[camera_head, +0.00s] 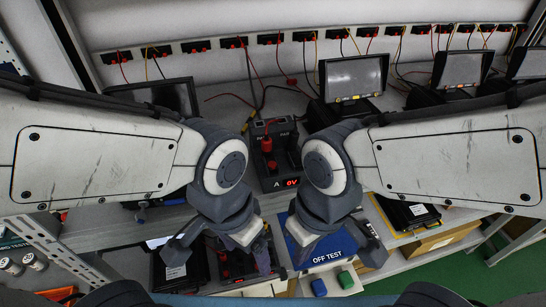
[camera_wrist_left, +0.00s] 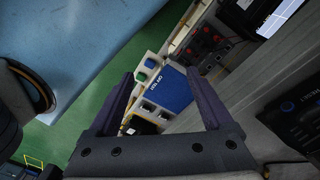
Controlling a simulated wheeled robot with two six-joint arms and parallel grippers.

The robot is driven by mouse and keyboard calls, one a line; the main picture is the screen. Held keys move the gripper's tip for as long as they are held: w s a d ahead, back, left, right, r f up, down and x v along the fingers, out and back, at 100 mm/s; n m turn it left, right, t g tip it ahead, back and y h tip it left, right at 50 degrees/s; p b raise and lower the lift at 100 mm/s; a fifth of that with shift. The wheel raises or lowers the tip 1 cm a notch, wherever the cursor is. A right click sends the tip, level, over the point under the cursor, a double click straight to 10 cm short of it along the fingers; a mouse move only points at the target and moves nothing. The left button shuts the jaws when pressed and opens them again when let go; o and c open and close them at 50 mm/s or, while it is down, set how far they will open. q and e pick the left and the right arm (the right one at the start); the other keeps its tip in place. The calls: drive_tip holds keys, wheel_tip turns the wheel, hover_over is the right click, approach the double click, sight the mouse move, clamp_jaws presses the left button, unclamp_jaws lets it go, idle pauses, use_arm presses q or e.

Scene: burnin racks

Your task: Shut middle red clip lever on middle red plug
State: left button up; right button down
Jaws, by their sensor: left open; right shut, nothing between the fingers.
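A red plug or lever part (camera_head: 266,146) stands on the dark power unit (camera_head: 271,181) at the middle, whose display reads "A 0V"; I cannot tell lever from plug, or whether the lever is open or shut. My left gripper (camera_head: 222,258) is low in the head view, nearer me than that unit, over a lower dark unit (camera_head: 236,268) with red parts. In the left wrist view, its fingers (camera_wrist_left: 163,84) are apart with nothing between them. My right gripper (camera_head: 335,256) is shut and empty at the blue "OFF TEST" panel, apart from the red part.
The blue "OFF TEST" panel (camera_head: 322,250) has blue and green buttons below it. Monitors (camera_head: 352,78) stand on the back shelf, under a wall row of red and black sockets (camera_head: 270,39) with hanging wires. A dark box (camera_head: 410,214) lies on the right shelf.

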use_arm(q)
clamp_jaws()
idle(1.8)
